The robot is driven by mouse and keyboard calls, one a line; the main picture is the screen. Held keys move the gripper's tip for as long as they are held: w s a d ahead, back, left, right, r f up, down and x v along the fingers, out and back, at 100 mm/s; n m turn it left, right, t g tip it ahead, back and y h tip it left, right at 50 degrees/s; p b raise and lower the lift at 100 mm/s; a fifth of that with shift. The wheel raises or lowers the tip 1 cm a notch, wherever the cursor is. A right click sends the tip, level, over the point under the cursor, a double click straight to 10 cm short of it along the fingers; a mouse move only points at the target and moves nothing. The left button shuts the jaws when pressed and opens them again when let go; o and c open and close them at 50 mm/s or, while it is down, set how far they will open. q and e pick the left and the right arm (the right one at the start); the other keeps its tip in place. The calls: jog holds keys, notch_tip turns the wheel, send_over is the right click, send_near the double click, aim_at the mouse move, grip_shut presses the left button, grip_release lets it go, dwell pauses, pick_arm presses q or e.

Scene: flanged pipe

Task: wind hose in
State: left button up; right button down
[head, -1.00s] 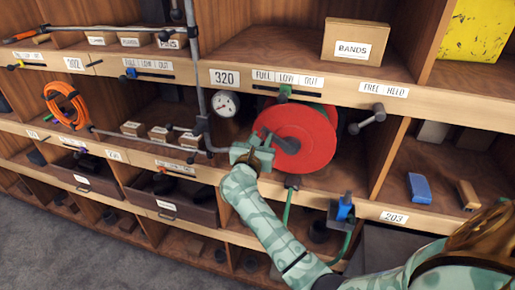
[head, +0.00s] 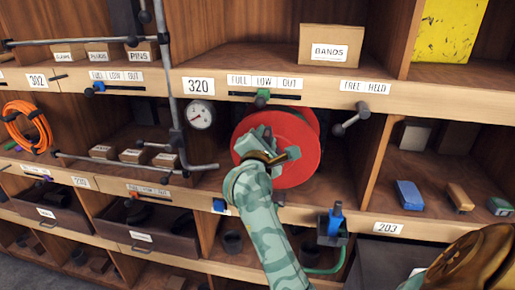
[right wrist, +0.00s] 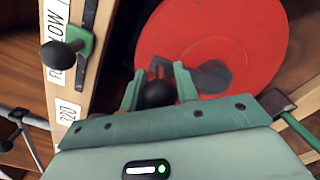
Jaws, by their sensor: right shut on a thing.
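The red hose reel (head: 308,165) stands in the shelf bay labelled 320. It also shows in the right wrist view (right wrist: 235,35). My right gripper (head: 275,150) is in front of the reel's face. In the right wrist view its two fingers (right wrist: 158,90) are shut on the black crank knob (right wrist: 157,94), with the dark crank arm (right wrist: 205,76) behind it. My arm hides the crank in the head view. The green hose (head: 325,269) shows below the shelf, by a holder with a blue piece (head: 335,220). My left gripper is not in view.
A lever (head: 352,120) sits under the "FREE HELD" label. A green slider (head: 262,98) is at the "FULL LOW OUT" label. A gauge (head: 200,115) and grey pipe (head: 178,130) stand left of the reel. Blue and tan blocks lie in the right bay.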

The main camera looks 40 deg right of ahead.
jog(key=shift+s+d+m+b, duration=0.3)
jog(key=shift+s+m+b, duration=0.05)
jog(key=shift+m+b, duration=0.15)
jog(key=shift+r, duration=0.1)
jog(key=c, duration=1.1)
grip_release()
jog(key=shift+d, duration=0.1)
jog(key=shift+o, duration=0.2)
